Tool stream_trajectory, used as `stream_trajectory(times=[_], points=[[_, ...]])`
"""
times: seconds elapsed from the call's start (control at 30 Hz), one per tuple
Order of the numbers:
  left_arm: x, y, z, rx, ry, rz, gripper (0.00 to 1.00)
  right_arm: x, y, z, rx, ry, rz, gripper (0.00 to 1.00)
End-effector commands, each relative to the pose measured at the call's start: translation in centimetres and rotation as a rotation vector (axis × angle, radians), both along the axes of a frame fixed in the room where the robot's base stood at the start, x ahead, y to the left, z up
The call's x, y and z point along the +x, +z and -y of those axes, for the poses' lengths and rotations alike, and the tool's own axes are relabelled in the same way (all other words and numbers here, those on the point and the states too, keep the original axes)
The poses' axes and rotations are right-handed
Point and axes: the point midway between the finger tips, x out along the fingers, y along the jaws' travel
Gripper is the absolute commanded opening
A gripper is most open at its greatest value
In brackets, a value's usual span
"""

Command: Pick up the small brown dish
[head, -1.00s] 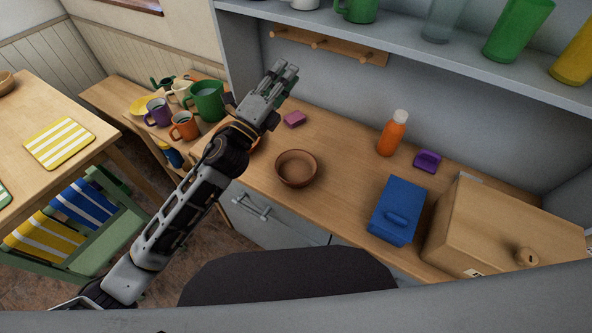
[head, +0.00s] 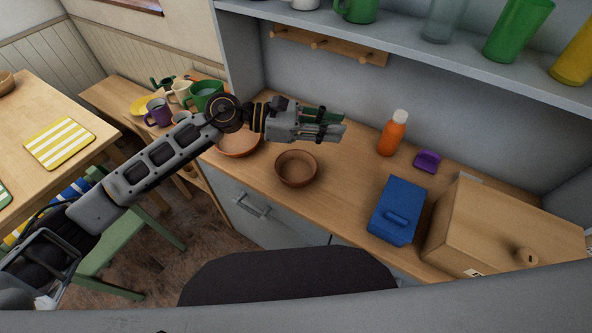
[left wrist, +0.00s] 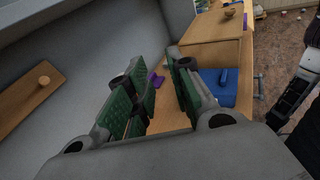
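The small brown dish (head: 296,169), a round open bowl, stands upright and empty on the wooden counter in the middle of the head view. My left gripper (head: 338,124) reaches in from the left and hangs above the counter, a little behind and to the right of the dish, not touching it. In the left wrist view the green-padded fingers of my left gripper (left wrist: 155,97) stand apart with nothing held between them. The dish cannot be made out in the left wrist view. My right gripper is not in view.
A wider brown bowl (head: 238,144) sits left of the dish, partly under my arm. An orange bottle (head: 391,134), a purple item (head: 427,161), a blue box (head: 397,211) and a wooden bin (head: 500,232) stand to the right. A shelf (head: 420,52) overhangs the back.

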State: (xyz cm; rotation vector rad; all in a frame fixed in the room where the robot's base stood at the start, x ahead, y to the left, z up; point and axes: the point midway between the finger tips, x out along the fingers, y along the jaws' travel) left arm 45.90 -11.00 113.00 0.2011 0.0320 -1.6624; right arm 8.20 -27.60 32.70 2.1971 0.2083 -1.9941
Motion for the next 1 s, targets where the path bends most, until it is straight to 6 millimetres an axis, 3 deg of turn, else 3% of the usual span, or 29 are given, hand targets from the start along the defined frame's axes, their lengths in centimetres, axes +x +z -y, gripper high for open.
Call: stream_trajectory(times=[0.27,0.53,0.8,1.0], points=[[0.5,-5.0,-3.7,0.306,-0.161,0.257,0.22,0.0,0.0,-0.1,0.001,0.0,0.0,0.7],[2.6,-8.8,-10.0,0.616,-0.314,0.446,0.22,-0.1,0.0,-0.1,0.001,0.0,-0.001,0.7],[4.6,-10.3,-15.8,0.839,-0.424,0.537,0.22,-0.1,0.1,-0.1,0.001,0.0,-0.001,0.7],[4.9,-10.5,-16.8,0.875,-0.442,0.547,0.22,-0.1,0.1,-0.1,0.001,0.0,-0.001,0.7]])
